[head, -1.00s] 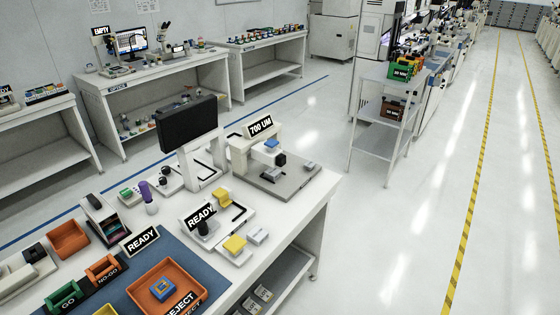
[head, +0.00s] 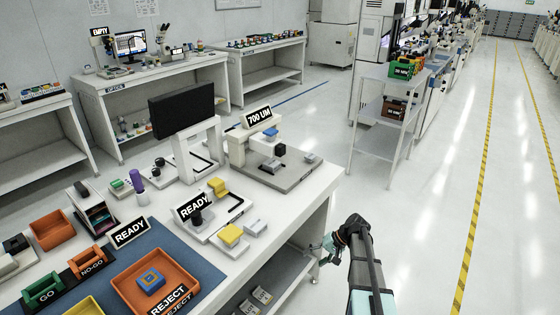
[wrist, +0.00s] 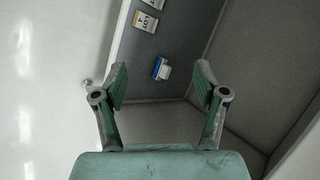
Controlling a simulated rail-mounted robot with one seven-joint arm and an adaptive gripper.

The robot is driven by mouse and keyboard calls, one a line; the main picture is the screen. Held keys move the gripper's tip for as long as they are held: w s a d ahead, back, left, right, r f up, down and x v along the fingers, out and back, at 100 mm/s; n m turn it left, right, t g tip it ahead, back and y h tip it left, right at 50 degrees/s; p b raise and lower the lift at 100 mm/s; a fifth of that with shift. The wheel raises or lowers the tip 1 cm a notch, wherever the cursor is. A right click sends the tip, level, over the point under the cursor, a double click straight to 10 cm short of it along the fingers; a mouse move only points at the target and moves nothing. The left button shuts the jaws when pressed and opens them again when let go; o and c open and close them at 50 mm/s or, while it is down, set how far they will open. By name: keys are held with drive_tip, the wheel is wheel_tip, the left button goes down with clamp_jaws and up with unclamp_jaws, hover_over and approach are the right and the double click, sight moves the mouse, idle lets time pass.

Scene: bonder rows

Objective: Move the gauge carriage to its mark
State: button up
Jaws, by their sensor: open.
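The gauge (head: 240,148) with the 700 UM sign stands at the far right end of the near bench, on a grey base plate (head: 292,178). A blue-topped part (head: 270,132) and a dark block (head: 279,150) sit at its middle, and a small grey block (head: 311,158) is at the plate's right. I cannot tell which part is the carriage, and no mark is readable. My gripper (head: 321,254) is below and right of the gauge, beside the bench's right side. In the wrist view my gripper (wrist: 161,80) is open and empty, above the lower shelf.
The near bench (head: 318,195) also bears READY signs, a black monitor (head: 181,110) and an orange REJECT tray (head: 193,272). Its lower shelf holds LOT cards (wrist: 146,20) and a blue-and-white item (wrist: 161,68). A grey shelf cart (head: 385,140) stands behind. The floor at right is clear.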

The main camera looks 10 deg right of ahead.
drive_tip(key=w+d+r+t+y+b, duration=0.1)
drive_tip(key=w+d+r, duration=0.3)
drive_tip(key=r, duration=0.3)
drive_tip(key=w+d+r+t+y+b, duration=0.1)
drive_tip(key=w+d+r+t+b, duration=0.1)
drive_tip(key=w+d+r, duration=0.3)
drive_tip(key=w+d+r+t+y+b, duration=0.1)
drive_tip(key=w+d+r, duration=0.3)
drive_tip(key=r, duration=0.6)
drive_tip(key=shift+w+d+r+t+b, duration=0.2)
drive_tip(key=shift+w+t, duration=0.1)
drive_tip(key=shift+w, duration=0.1)
drive_tip(key=shift+w+d+r+t+b, duration=0.1)
drive_tip(key=shift+w+t+b, duration=0.1)
drive_tip(key=shift+w+t, duration=0.15)
drive_tip(key=m+t+y, duration=0.1)
drive_tip(key=m+y, duration=0.1)
drive_tip(key=y, duration=0.3)
approach(284, 151)
drive_tip(key=p+x, duration=0.1)
drive_tip(key=x, duration=1)
drive_tip(key=shift+w+a, duration=0.1)
drive_tip(key=shift+w, duration=0.05)
drive_tip(key=shift+c, duration=0.4)
